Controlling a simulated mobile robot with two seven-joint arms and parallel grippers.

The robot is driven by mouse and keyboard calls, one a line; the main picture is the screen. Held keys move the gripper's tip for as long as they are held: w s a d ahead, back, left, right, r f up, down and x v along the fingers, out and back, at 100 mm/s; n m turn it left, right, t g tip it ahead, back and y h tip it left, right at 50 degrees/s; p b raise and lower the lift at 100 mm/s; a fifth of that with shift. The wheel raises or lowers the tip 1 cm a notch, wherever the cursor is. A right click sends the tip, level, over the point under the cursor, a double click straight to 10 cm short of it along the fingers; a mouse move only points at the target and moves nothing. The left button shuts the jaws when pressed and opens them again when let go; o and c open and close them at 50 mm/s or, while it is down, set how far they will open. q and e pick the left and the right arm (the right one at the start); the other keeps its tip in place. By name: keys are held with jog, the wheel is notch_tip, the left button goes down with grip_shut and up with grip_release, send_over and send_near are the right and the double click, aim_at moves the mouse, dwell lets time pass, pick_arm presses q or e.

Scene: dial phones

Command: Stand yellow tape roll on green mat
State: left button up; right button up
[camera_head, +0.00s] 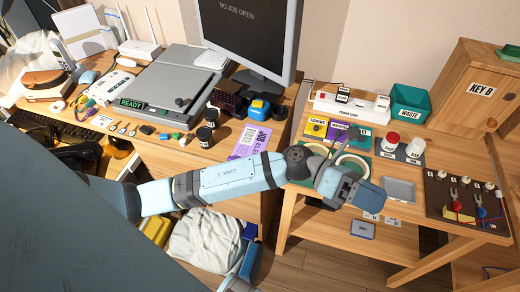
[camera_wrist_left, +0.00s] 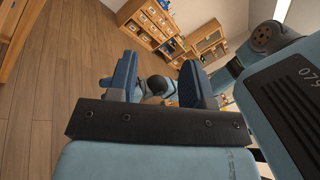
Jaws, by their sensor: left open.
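Two pale yellowish rings lie behind my left gripper (camera_head: 354,190) in the head view, on the right-hand table. The right ring (camera_head: 353,157) looks like a tape roll; its lower part is hidden by the gripper. The left ring is mostly covered by my wrist. Dark green shows around the rings, perhaps the green mat, but its outline is hidden. My left gripper is open, its two blue fingers apart, and nothing clear is between them in the left wrist view (camera_wrist_left: 158,82). I cannot tell its height above the table. My right gripper is not seen.
Red-lidded and white jars, a grey tray (camera_head: 398,189) and a dark wired board (camera_head: 468,200) lie to the right. A monitor (camera_head: 250,35) stands left.

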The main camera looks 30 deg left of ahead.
pick_arm(q)
jog(key=w+a+f+n+t+y, duration=0.1)
jog(key=a+f+n+t+y, duration=0.3)
jog(key=n+t, duration=0.75)
jog(key=w+a+f+n+t+y, duration=0.25)
jog(key=a+n+t, duration=0.3)
jog(key=n, duration=1.05)
jog(key=s+a+f+n+g+y, duration=0.2)
jog(key=s+a+f+n+y, duration=0.2)
jog(key=f+n, duration=0.4)
jog(key=s+a+f+n+g+y, duration=0.3)
jog(key=s+a+f+n+y, duration=0.2)
jog(key=s+f+n, duration=0.3)
jog(key=shift+s+a+f, duration=0.3)
jog(key=shift+a+f, duration=0.1)
jog(key=shift+f, duration=0.05)
jog(key=shift+y, duration=0.25)
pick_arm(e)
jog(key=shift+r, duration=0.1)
pick_arm(q)
notch_tip(320, 180, up, 15)
jog(key=s+a+p, duration=0.1)
jog(key=p, duration=1.8)
jog(key=shift+a, duration=0.2)
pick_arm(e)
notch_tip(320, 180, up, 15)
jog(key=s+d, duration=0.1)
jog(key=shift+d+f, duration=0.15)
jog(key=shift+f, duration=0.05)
